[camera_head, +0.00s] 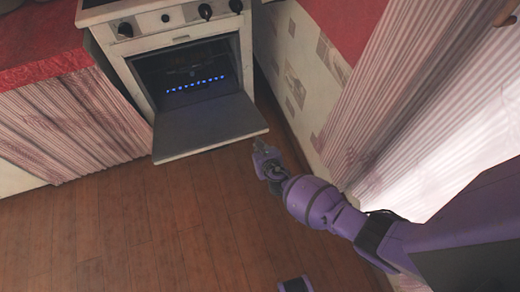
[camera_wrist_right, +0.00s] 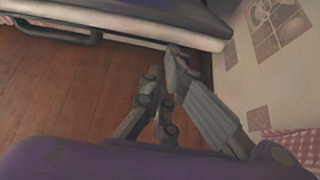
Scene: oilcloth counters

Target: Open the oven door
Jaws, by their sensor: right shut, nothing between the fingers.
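The white oven (camera_head: 118,68) stands at the upper left of the head view. Its door (camera_head: 207,122) is swung down and open, showing the dark inside with a row of small blue lights. My right gripper (camera_head: 259,147) is just off the door's front right corner, shut and empty. In the right wrist view, the gripper's fingers (camera_wrist_right: 168,72) point toward the door's edge (camera_wrist_right: 180,38), close to it; whether they touch is unclear. The door handle (camera_wrist_right: 62,32) shows at the upper left there.
A patterned wall (camera_head: 300,75) runs close along the right of the oven and my right arm. A counter with a striped cloth front (camera_head: 75,125) stands left of the oven. The wooden floor (camera_head: 150,230) in front is clear.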

